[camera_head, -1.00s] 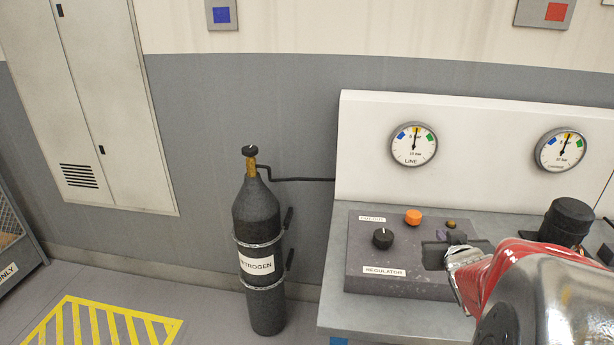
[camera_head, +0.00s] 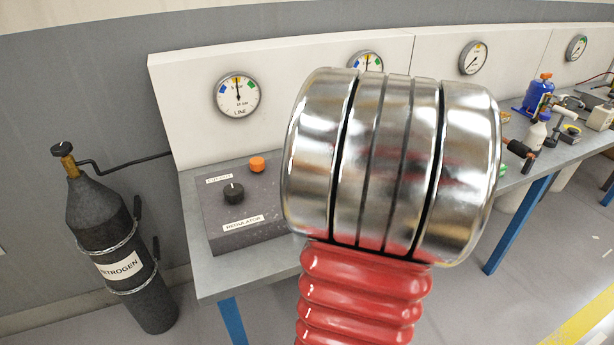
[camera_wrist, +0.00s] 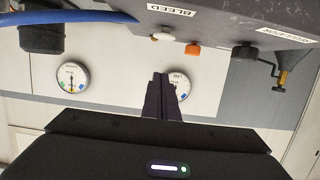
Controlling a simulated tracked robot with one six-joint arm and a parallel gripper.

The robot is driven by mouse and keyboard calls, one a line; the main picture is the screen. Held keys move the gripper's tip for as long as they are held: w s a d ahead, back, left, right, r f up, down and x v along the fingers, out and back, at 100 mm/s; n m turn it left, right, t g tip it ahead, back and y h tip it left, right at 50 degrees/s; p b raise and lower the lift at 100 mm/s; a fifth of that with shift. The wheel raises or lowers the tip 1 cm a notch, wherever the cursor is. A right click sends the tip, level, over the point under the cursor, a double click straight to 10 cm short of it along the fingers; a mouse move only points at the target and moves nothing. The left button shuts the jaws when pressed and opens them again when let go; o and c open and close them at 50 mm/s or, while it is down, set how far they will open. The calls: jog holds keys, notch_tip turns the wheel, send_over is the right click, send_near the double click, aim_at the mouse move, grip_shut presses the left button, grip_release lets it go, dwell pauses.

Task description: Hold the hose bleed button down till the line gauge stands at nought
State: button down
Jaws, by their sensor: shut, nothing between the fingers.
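The line gauge (camera_head: 237,95) is a round white dial on the pale back panel in the head view. Its needle stands upright by the yellow mark, away from nought. The bleed button (camera_wrist: 163,37) is a small pale knob by the BLEED label in the upside-down wrist view. In the head view my arm hides it. My gripper (camera_wrist: 163,80) shows in the wrist view with its fingers closed together and empty. The tips show apart from the button and overlap the line gauge (camera_wrist: 180,84) behind. In the head view my arm hides the gripper.
The regulator box (camera_head: 262,232) carries a black knob (camera_head: 233,193) and an orange button (camera_head: 257,164). A dark nitrogen cylinder (camera_head: 108,230) stands left of the bench. A blue hose (camera_wrist: 70,17) crosses the wrist view. More gauges and bottles stand along the bench to the right.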

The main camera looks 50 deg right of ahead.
jog(key=x, duration=0.9)
jog(key=shift+w+d+f, duration=0.1)
jog(key=shift+w, duration=0.15)
notch_tip(320, 180, down, 3)
jog(key=shift+w+d+r, duration=0.1)
jog(key=shift+w+r, duration=0.05)
jog(key=shift+r, duration=0.05)
jog(key=shift+f, duration=0.7)
